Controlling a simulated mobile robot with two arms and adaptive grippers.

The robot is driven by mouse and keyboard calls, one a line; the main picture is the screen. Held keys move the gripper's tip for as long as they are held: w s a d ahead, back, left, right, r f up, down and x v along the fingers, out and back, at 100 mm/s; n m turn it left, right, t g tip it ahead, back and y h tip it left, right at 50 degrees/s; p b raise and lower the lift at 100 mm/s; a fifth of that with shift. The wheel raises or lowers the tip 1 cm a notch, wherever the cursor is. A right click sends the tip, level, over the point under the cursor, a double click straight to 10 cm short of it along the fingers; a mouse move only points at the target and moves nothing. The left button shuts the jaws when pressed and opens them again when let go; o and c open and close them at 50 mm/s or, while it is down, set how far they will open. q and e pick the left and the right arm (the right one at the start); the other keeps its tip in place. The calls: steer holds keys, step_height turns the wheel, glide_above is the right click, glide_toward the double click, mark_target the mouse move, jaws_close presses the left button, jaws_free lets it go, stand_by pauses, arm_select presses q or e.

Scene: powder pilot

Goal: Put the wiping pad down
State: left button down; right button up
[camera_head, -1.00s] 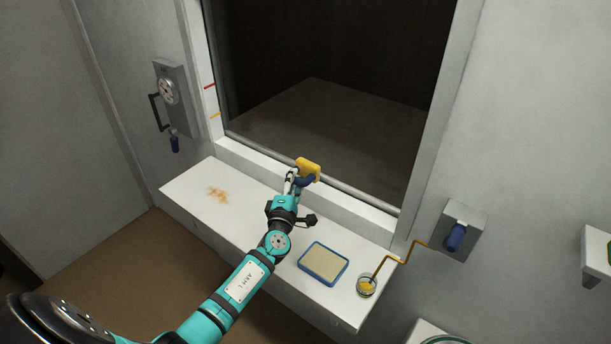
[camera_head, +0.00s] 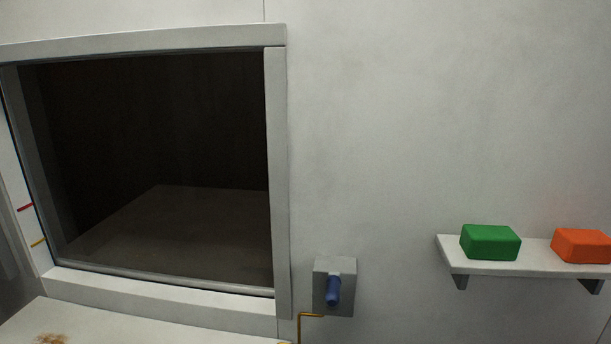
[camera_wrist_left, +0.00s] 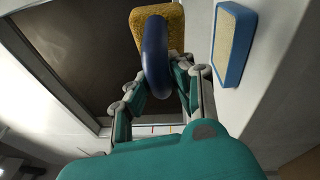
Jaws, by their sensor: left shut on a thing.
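The wiping pad shows in the left wrist view as a yellow spongy block (camera_wrist_left: 172,25) with a rounded dark blue handle (camera_wrist_left: 155,55). My left gripper (camera_wrist_left: 160,80) is shut on the blue handle, and the yellow block is beyond the fingertips. A blue-rimmed tray with a cream inside (camera_wrist_left: 222,73) lies on the white ledge to the right of the pad, apart from it. The head view now shows neither the pad, the tray nor any gripper. My right gripper is in no view.
In the head view a dark window opening (camera_head: 165,150) stands above the white ledge (camera_head: 150,325), with a brown stain (camera_head: 50,339) on it. A wall box (camera_head: 334,285) has a blue handle. A shelf (camera_head: 530,268) holds green (camera_head: 490,242) and orange (camera_head: 582,246) blocks.

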arm_select(q)
steer(key=s+d+r+b, duration=0.1)
steer(key=s+d+b, duration=0.1)
steer(key=s, duration=0.5)
steer(key=shift+d+r+h+b, duration=0.15)
steer(key=shift+h+b, duration=0.15)
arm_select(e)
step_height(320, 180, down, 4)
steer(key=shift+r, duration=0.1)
